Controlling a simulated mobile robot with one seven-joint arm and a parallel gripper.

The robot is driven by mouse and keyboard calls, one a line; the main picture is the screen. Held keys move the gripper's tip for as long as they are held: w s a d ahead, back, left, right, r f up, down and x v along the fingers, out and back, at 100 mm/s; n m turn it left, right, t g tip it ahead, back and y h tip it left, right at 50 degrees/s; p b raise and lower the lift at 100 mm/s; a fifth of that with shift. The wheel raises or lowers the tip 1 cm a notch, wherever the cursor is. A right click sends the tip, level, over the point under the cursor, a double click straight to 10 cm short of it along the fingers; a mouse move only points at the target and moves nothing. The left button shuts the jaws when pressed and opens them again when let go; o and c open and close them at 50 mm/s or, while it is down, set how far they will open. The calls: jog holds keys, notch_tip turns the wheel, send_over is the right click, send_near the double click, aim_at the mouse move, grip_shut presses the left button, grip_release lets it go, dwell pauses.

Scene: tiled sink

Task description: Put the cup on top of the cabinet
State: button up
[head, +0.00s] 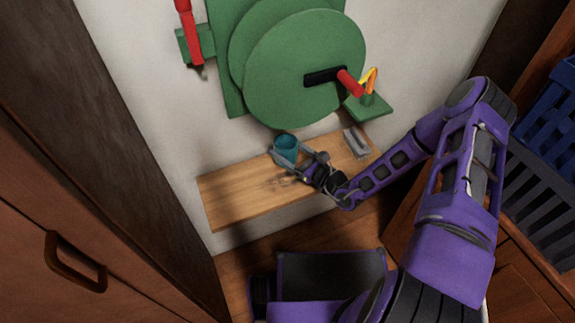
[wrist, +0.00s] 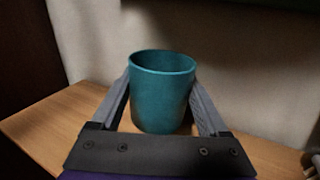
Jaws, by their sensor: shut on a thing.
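The cup (head: 286,146) is a teal cylinder, upright and open at the top. In the head view it is at or just above the far edge of a wooden shelf. It also stands upright in the wrist view (wrist: 161,95). My gripper (head: 286,158) is shut on the cup, with one grey finger on each side in the wrist view (wrist: 162,100). I cannot tell whether the cup's base touches the shelf. A brown wooden cabinet (head: 70,200) with a dark handle fills the left side of the head view. Its top is not clearly visible.
The wooden shelf (head: 235,200) is mostly bare, with a small grey object (head: 356,143) at its right end. A green round wall fixture (head: 300,75) with red handles hangs above it. Blue and dark crates (head: 545,190) stand at the right.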

jog(key=shift+f+b, duration=0.6)
jog(key=shift+f, duration=2.6)
jog(key=shift+f, duration=0.1)
jog(key=o, duration=1.2)
jog(key=shift+o, duration=0.2)
